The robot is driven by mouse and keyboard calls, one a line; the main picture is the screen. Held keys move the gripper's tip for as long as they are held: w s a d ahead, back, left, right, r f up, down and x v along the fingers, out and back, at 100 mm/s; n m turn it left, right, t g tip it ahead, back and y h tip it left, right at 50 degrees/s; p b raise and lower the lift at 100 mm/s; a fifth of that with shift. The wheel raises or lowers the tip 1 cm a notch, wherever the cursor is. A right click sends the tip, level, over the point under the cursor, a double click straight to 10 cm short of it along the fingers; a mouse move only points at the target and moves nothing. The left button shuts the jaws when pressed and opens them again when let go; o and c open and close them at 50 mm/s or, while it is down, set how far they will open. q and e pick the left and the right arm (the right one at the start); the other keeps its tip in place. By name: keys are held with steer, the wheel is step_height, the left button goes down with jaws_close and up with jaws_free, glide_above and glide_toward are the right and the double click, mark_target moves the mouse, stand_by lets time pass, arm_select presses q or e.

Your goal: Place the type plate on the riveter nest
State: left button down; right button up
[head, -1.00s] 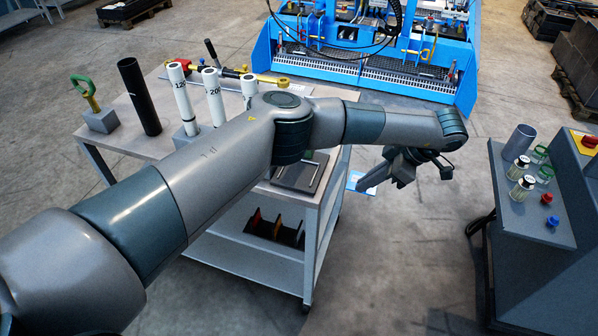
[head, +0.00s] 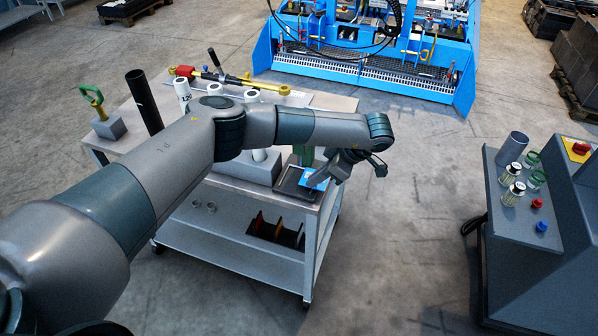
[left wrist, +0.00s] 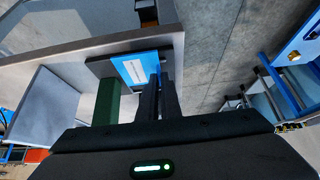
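The type plate, a flat blue piece with a white panel (head: 316,178), is at the fingertips of my left gripper (head: 328,180). In the left wrist view the plate (left wrist: 137,69) lies by the fingers (left wrist: 159,92), which are close together, with blue showing on both sides of them. The plate is over or near a dark flat fixture (head: 288,183) at the cart's right front corner; I cannot tell whether they touch. A green block (head: 304,157) stands behind it. I cannot tell for sure which part is the riveter nest. My right gripper is out of view.
The grey cart (head: 322,213) also holds a black tube (head: 144,102), white tubes (head: 183,92), a green-handled tool (head: 93,97) and a red-and-yellow bar tool (head: 240,81). A grey console (head: 503,232) with jars and buttons stands right. Floor between is clear.

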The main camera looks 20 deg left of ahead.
arm_select(q)
steer(key=shift+a, duration=0.15)
steer(key=shift+a, duration=0.1)
steer(key=shift+a+p, duration=0.3)
steer(key=a+p, duration=0.1)
steer(key=a, duration=0.1)
steer(key=a+p, duration=0.1)
steer(key=shift+a+r, duration=0.2)
steer(key=shift+a, duration=0.2)
steer(key=shift+f+p, duration=0.35)
steer(key=shift+f, duration=0.4)
steer(key=shift+w+d+f, duration=0.1)
steer(key=shift+f, duration=0.15)
steer(key=shift+f, duration=0.1)
steer(key=c, duration=2)
jaws_free()
